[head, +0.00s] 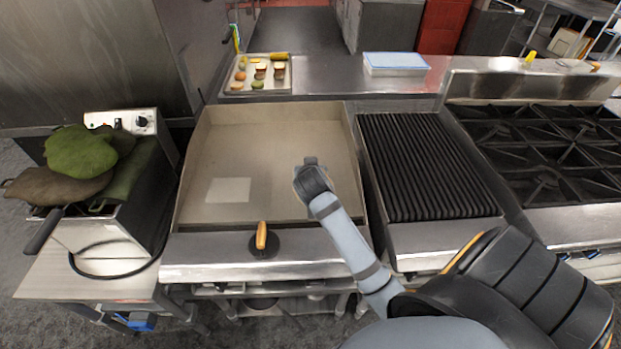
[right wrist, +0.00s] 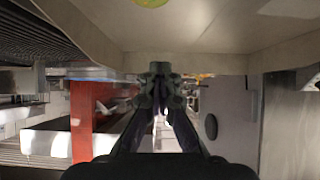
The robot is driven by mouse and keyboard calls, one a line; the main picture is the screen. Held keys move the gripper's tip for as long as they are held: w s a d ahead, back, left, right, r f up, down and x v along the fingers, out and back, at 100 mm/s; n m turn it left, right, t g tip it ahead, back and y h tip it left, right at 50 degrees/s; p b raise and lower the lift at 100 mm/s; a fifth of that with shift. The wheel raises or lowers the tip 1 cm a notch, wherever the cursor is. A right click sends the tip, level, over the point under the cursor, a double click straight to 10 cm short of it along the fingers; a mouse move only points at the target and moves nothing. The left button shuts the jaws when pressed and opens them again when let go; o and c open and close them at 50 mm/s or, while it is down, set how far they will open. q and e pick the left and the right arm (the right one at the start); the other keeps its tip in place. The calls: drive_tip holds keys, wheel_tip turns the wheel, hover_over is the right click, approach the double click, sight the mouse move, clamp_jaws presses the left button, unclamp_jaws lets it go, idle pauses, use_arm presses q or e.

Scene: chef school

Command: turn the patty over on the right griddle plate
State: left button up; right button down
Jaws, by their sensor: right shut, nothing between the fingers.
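The flat beige griddle (head: 235,140) lies in the middle of the head view, with a pale rectangular patch on its left part. I cannot make out a patty on it; my right arm hides part of the plate. My right gripper (head: 311,178) is over the right half of the griddle, shut and empty. Its closed fingers also show in the right wrist view (right wrist: 161,72). A rounded yellow-green thing (right wrist: 152,2) is cut off by the top edge of that view; I cannot tell what it is. My left gripper is not in view.
A turner-like tool with an orange handle (head: 262,236) is at the griddle's front edge. The ribbed grill (head: 425,165) is to the right, then burners (head: 550,145). A food tray (head: 258,88) stands behind. A fryer (head: 120,215) with green-brown cloth-like things is left.

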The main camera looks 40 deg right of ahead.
wheel_tip(320, 180, down, 8)
drive_tip(key=b, duration=0.2)
drive_tip(key=shift+d+r+b, duration=0.1)
drive_tip(key=shift+b, duration=0.3)
drive_tip(key=shift+f, duration=0.6)
drive_tip(key=c, duration=2.1)
unclamp_jaws()
drive_tip(key=o, duration=0.5)
